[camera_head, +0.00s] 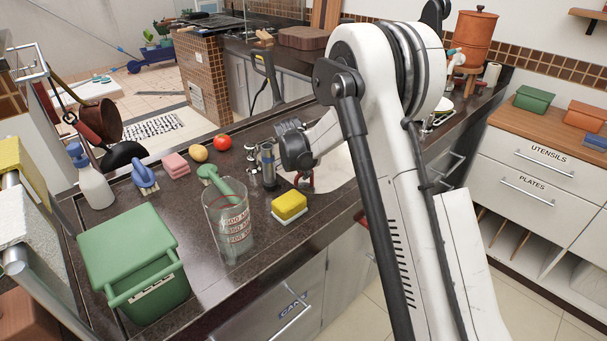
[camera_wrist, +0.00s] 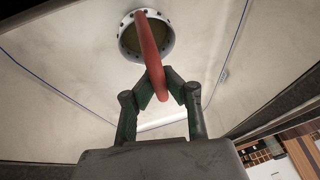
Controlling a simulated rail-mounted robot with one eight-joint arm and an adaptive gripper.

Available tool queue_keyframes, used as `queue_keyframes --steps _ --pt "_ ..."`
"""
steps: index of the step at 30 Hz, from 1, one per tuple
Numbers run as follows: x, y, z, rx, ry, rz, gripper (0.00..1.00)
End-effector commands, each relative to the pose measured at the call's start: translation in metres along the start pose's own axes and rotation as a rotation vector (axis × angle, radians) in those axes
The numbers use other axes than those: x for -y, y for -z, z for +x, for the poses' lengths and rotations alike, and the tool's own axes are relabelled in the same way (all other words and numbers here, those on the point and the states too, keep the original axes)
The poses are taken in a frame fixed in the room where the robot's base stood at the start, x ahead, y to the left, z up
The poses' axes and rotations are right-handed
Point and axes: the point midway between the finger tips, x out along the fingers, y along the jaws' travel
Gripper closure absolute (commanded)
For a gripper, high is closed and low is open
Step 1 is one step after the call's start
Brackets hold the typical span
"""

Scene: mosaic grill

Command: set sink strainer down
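My gripper (camera_wrist: 163,90) has its dark green fingers closed in on a curved red band (camera_wrist: 150,50). The band runs up to a round, pale ring with small dark holes around its rim, which looks like the sink strainer (camera_wrist: 167,46). Pale basin surface lies behind the ring. I cannot tell whether the ring touches it. In the head view, my gripper (camera_head: 305,180) points down at the near-left side of the pale sink basin (camera_head: 335,172), with a little red between its fingers. The strainer's ring is not clear there.
The faucet (camera_head: 268,165) stands close by on the left.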

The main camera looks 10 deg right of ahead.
Motion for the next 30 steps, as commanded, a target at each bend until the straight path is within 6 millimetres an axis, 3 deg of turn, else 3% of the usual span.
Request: queue_keyframes --steps 10,12,15,24,30 --pt "-0.003 -0.003 0.008 -0.001 -0.002 -0.003 1.0" --pt "-0.004 -0.004 0.009 -0.002 -0.003 -0.005 0.86" --pt "-0.004 -0.004 0.009 -0.002 -0.004 -0.006 0.76" --pt "-0.004 -0.003 0.008 -0.002 -0.006 -0.008 0.76" --pt "-0.001 0.002 -0.008 -0.002 -0.004 -0.008 0.76"
